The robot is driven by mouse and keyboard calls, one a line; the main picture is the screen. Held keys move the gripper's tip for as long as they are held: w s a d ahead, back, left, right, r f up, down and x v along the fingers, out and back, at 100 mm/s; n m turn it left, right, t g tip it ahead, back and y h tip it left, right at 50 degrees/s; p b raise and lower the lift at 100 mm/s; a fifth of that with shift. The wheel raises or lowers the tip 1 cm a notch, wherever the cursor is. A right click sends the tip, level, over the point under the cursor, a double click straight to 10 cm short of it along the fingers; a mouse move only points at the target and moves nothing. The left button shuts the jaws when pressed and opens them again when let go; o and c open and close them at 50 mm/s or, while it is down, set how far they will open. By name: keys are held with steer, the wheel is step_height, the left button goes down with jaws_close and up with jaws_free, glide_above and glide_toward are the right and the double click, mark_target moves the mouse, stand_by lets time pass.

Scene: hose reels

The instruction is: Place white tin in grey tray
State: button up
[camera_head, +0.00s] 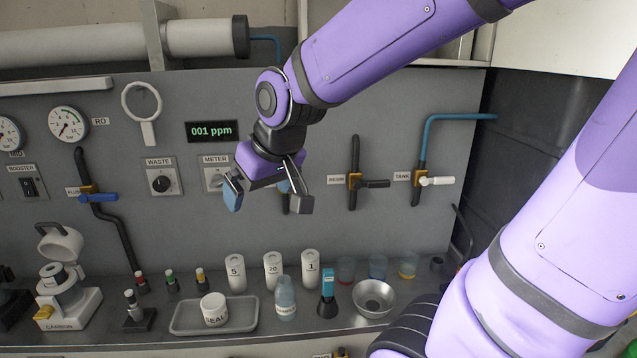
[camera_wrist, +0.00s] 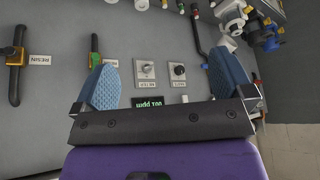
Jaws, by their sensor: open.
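A short white tin (camera_head: 214,309) with a dark "SEAL" label stands upright inside the shallow grey tray (camera_head: 185,331) on the bench. My gripper (camera_head: 267,198) is open and empty, high above the bench in front of the panel, well clear of the tin and tray. In the wrist view my gripper (camera_wrist: 165,82) shows its two blue pads wide apart with only the panel beyond. I cannot make out the tin or the tray in the wrist view.
White cylinders (camera_head: 273,270) marked 5, 20 and 1 stand behind the tray. A clear bottle (camera_head: 285,298), a blue-and-black tool (camera_head: 327,294) and a metal bowl (camera_head: 374,297) stand to its right. Valves with a white handle (camera_head: 437,181) and others project from the panel.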

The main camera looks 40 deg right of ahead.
steer(key=s+d+r, duration=0.2)
steer(key=s+r, duration=0.2)
steer(key=s, duration=0.8)
steer(key=shift+s+r+h, duration=0.15)
steer(key=shift+r+h, duration=0.05)
steer(key=shift+h, duration=0.1)
